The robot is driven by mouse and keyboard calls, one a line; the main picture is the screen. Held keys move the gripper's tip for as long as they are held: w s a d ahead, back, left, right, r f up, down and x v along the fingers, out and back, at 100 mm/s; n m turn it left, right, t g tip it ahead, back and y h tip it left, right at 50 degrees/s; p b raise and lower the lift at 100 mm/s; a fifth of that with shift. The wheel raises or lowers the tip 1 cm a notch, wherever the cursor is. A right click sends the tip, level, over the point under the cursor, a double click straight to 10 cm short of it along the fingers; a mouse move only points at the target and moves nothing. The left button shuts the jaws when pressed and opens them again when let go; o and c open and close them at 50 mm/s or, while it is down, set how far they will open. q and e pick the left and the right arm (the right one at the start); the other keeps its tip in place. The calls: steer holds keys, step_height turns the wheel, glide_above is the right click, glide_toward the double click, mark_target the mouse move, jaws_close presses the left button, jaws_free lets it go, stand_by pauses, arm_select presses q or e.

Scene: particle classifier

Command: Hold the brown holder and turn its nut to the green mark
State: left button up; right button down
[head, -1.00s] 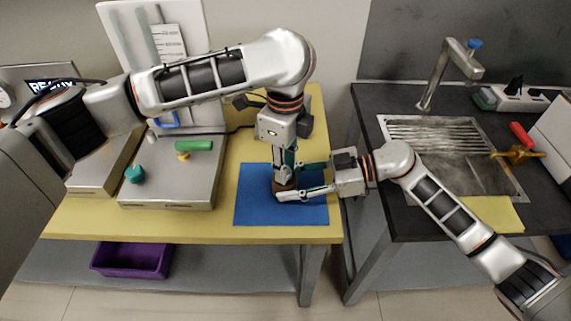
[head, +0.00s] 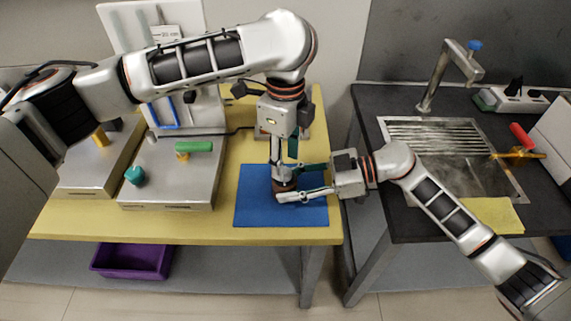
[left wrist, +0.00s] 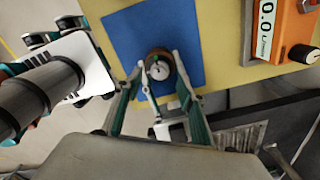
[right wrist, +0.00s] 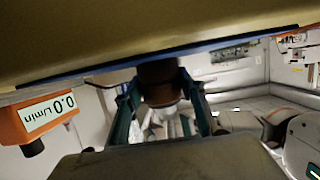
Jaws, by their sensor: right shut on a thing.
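The brown holder (head: 284,185) stands upright on the blue mat (head: 255,211). In the left wrist view the holder (left wrist: 165,54) has a pale round nut (left wrist: 160,70) with a dark line on it. A small green spot shows at the nut's far edge; how the line lies to it is too small to tell. My right gripper (head: 291,184) comes in from the right, low down, and is shut on the holder, which is between its fingers in the right wrist view (right wrist: 160,85). My left gripper (head: 283,166) points down from above, its fingers apart around the nut, apparently not clamped.
A grey box with a green-handled valve (head: 194,147) and a teal knob (head: 135,174) stands left of the mat. An orange meter reading 0.0 L/min (left wrist: 283,28) is behind the mat. A sink (head: 455,150) is on the dark counter at right. A purple bin (head: 132,260) sits below.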

mark_target(286, 170)
arm_select(q)
step_height(286, 170, up, 9)
steer(key=shift+r, duration=0.15)
arm_select(e)
steer(key=c, duration=1.2)
jaws_free()
steer(key=shift+d, duration=0.15)
steer(key=v, duration=1.1)
steer(key=shift+d+r, duration=0.2)
steer(key=shift+d, duration=0.15)
